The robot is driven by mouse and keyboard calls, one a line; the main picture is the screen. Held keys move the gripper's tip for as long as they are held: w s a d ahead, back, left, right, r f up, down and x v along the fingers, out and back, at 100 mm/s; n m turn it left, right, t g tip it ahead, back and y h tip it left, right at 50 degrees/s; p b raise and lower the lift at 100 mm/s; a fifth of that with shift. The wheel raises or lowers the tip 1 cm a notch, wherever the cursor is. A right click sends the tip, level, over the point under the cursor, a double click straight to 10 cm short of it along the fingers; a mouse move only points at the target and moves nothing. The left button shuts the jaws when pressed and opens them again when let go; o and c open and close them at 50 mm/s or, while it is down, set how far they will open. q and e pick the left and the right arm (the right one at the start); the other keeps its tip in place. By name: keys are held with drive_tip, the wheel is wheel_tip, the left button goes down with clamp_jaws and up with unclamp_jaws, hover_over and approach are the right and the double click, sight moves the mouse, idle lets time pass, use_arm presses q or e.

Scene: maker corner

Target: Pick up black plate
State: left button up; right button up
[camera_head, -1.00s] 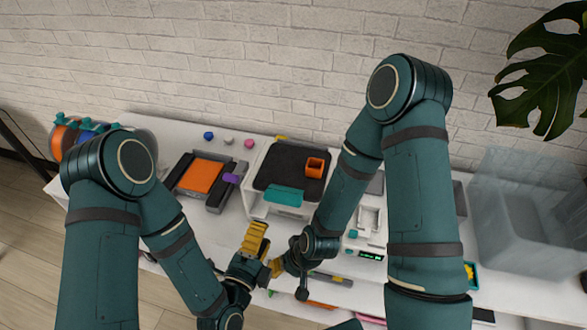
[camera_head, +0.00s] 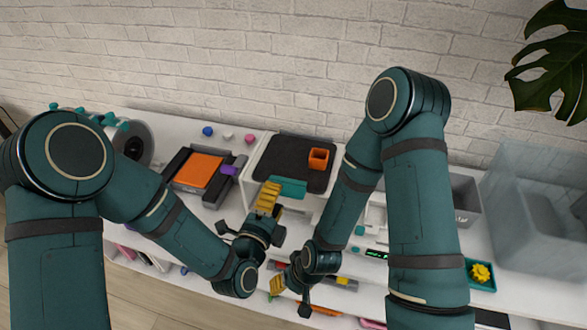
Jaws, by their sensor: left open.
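The black plate (camera_head: 285,156) lies flat on top of a white box-shaped machine (camera_head: 251,166) at the middle of the table. An orange square holder (camera_head: 318,159) stands on its right part, and a teal piece (camera_head: 290,188) is at its front edge. My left gripper (camera_head: 269,194), with yellow fingers, is open and empty, just in front of the plate's front left edge and beside the teal piece. My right gripper (camera_head: 278,284) is lower, at the table's front side, partly hidden by its own wrist; its fingers are too small to judge.
Left of the machine is a dark-framed device with an orange bed (camera_head: 198,170) and a purple piece (camera_head: 229,170). Small blue, white and pink items lie behind it. A clear bin (camera_head: 540,210) and a teal tray with a yellow gear (camera_head: 481,273) stand at the right.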

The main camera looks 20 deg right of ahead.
sight(282, 184)
use_arm(q)
drive_tip(key=shift+x, duration=2.65)
drive_tip(key=shift+f, duration=0.15)
clamp_jaws()
